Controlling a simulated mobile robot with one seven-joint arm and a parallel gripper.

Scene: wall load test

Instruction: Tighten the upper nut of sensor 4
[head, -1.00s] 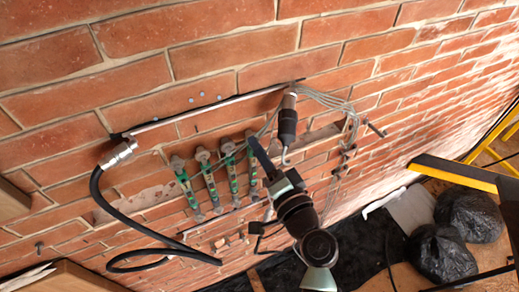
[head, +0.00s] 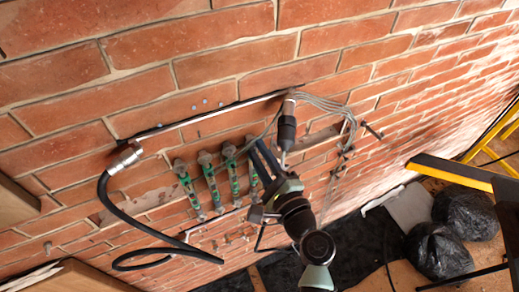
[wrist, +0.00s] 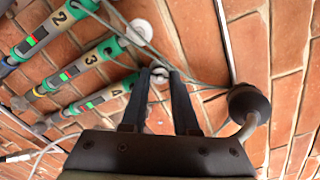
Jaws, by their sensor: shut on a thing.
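Sensor 4 (wrist: 95,101) is a grey and green rod with a lit green mark, the lowest of the labelled rods in the wrist view. In the head view it is the rightmost rod (head: 252,178), partly hidden by my gripper. My gripper (wrist: 158,73) has its two black fingers at the upper end of sensor 4, shut on the upper nut (wrist: 158,77), a small light metal piece mostly hidden between the fingertips. In the head view my gripper (head: 255,143) reaches the wall from the lower right. The nut cannot be made out there.
Sensor 3 (wrist: 70,74) and sensor 2 (wrist: 60,17) lie beside sensor 4. Grey cables cross near the fingers. A black cylindrical fitting (head: 287,130) hangs close right of my gripper. A long metal bar (head: 210,112) runs above the sensors, with a black hose (head: 120,208) at left.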

